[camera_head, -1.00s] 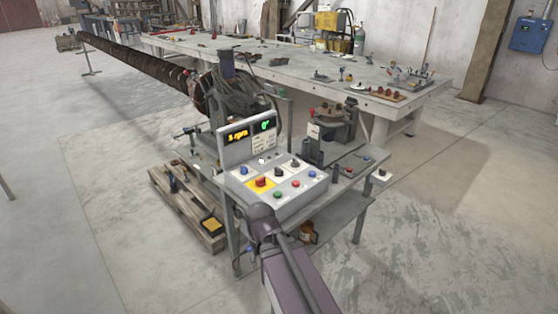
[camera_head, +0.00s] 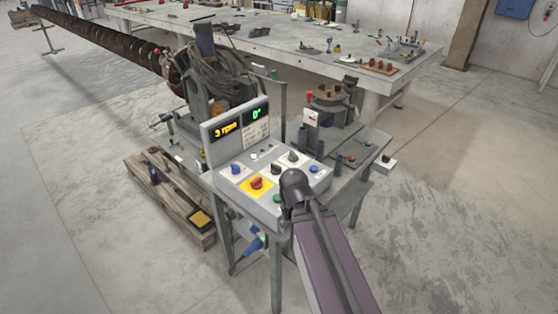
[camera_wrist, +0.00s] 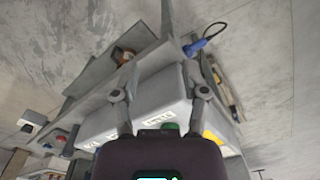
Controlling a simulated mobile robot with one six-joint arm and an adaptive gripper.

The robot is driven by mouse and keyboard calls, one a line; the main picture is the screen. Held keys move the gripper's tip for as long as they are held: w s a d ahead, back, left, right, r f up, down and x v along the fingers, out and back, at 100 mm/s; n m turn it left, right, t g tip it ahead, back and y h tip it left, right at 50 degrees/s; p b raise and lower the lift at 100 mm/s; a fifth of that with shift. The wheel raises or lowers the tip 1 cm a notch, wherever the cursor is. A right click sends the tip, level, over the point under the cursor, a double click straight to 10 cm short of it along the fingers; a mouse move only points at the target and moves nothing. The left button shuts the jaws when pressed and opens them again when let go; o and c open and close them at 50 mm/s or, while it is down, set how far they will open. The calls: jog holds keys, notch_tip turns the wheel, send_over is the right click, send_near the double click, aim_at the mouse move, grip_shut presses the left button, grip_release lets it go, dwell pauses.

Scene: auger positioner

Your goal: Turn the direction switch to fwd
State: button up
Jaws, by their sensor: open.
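The grey control box (camera_head: 222,152) has an upright display reading 3 rpm and 0°. Its sloped top carries a blue knob (camera_head: 236,169), a black knob (camera_head: 277,170), another dark knob (camera_head: 294,156), a red mushroom button (camera_head: 256,182) on a yellow plate and a blue button (camera_head: 314,169). The labels are too small to show which knob is the direction switch. My gripper (camera_wrist: 160,93) is open, its two fingers spread before the box's pale front in the wrist view, touching no knob that I can see. A green button (camera_wrist: 170,127) shows past its body. My arm hides the box's front right in the head view.
The box stands on a metal bench with a round fixture (camera_head: 328,98) at right. A pallet (camera_head: 150,190) lies at left. A blue plug-like item (camera_head: 255,243) hangs below the box. A long workbench (camera_head: 280,45) is behind. Floor at right is clear.

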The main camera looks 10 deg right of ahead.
jog(key=shift+d, duration=0.25)
jog(key=shift+w, duration=0.1)
notch_tip(320, 180, up, 14)
jog(key=r+n+p, duration=0.1)
jog(key=n+p, duration=0.6)
jog(key=p, duration=0.8)
send_over(276, 165)
jog(key=shift+f+b, duration=0.3)
jog(key=shift+f, duration=0.1)
notch_tip(276, 165, down, 14)
jog(key=b, duration=1.3)
jog(key=shift+r+b, duration=0.2)
jog(key=shift+b, duration=0.2)
jog(key=shift+c, duration=0.2)
grip_shut()
